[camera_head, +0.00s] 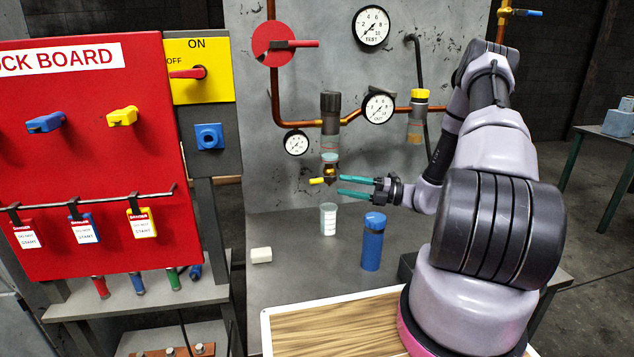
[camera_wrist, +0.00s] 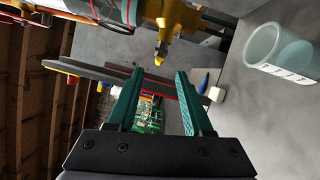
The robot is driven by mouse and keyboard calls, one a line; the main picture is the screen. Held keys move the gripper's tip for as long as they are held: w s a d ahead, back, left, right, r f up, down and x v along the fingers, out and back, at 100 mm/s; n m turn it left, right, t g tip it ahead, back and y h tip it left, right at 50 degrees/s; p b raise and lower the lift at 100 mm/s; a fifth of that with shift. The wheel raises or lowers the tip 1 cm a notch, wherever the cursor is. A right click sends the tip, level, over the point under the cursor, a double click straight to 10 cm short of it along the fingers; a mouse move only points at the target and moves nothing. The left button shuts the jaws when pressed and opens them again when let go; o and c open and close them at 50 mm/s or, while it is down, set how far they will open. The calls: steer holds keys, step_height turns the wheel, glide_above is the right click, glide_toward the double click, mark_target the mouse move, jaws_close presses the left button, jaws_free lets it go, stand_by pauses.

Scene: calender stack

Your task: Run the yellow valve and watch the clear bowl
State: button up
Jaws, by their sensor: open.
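The yellow valve (camera_head: 317,181) is a small yellow lever on a brass fitting at the bottom of a dark-capped unit on the grey panel. The lever points left. A brass-yellow fitting with a nozzle (camera_wrist: 165,35) shows at the top of the wrist view. The clear bowl (camera_head: 330,142) sits under the dark cap; its contents are too small to read surely. My gripper (camera_head: 342,187) is open, with its teal fingers pointing left just right of and below the valve. In the wrist view my gripper (camera_wrist: 160,78) holds nothing, and the nozzle is beyond its fingertips.
A clear cup (camera_head: 328,219) with a label stands on the grey bench below the valve; it also shows in the wrist view (camera_wrist: 265,48). A blue bottle (camera_head: 372,243) stands to its right. A white block (camera_head: 261,255) lies left. A red lock board (camera_head: 90,190) stands far left.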

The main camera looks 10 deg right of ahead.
mark_target(324, 181)
steer(key=x, duration=0.9)
steer(key=shift+a, duration=0.25)
jaws_close()
steer(key=shift+r, duration=0.1)
stand_by(0.9)
